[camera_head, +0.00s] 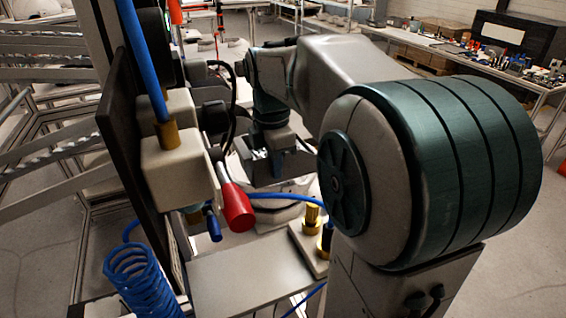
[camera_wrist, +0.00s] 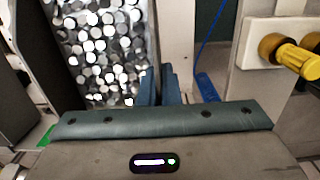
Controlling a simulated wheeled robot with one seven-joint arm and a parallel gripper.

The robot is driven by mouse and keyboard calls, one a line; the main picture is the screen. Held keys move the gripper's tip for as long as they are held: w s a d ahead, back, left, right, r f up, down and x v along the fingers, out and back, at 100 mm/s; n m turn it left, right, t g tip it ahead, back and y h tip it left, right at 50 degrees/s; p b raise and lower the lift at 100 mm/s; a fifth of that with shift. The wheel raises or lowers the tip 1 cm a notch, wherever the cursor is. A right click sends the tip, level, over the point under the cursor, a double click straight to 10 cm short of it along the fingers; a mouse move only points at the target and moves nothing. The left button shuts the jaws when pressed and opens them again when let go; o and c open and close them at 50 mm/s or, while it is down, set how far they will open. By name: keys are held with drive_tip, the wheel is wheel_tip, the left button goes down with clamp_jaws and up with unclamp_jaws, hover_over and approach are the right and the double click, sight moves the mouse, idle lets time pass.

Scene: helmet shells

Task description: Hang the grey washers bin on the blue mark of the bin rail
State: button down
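In the wrist view the washers bin (camera_wrist: 155,32) is at the upper left, filled with shiny round washers. My gripper (camera_wrist: 160,86) has its two blue fingers close together at the bin's right wall, one on the washer side and one outside. They look closed on that wall. In the head view my gripper (camera_head: 279,163) points down beyond the red-handled valve, below my forearm; I cannot make out the bin there. I cannot make out the bin rail or its blue mark in either view.
A beige box with a red handle (camera_head: 236,207) and a blue coiled hose (camera_head: 146,280) stand at the left, close to my arm. Brass fittings (camera_head: 313,213) sit on a block in front. The wrist view shows a yellow knob (camera_wrist: 296,60) at right and a green patch (camera_wrist: 45,137) at left.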

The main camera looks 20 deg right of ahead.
drive_tip(key=shift+a+b, duration=0.3)
drive_tip(key=shift+a, duration=2.55)
drive_tip(key=shift+d+f+b, duration=0.1)
drive_tip(key=shift+f+b, duration=0.6)
drive_tip(key=shift+f, duration=0.4)
drive_tip(key=c, duration=1.6)
unclamp_jaws()
drive_tip(key=shift+o, duration=0.2)
drive_tip(key=shift+r, duration=0.1)
wheel_tip(320, 180, up, 14)
drive_tip(key=f, duration=0.1)
hover_over(251, 179)
drive_tip(key=shift+s+a+r, duration=0.25)
drive_tip(key=shift+s+a, duration=0.15)
drive_tip(key=shift+a, duration=0.05)
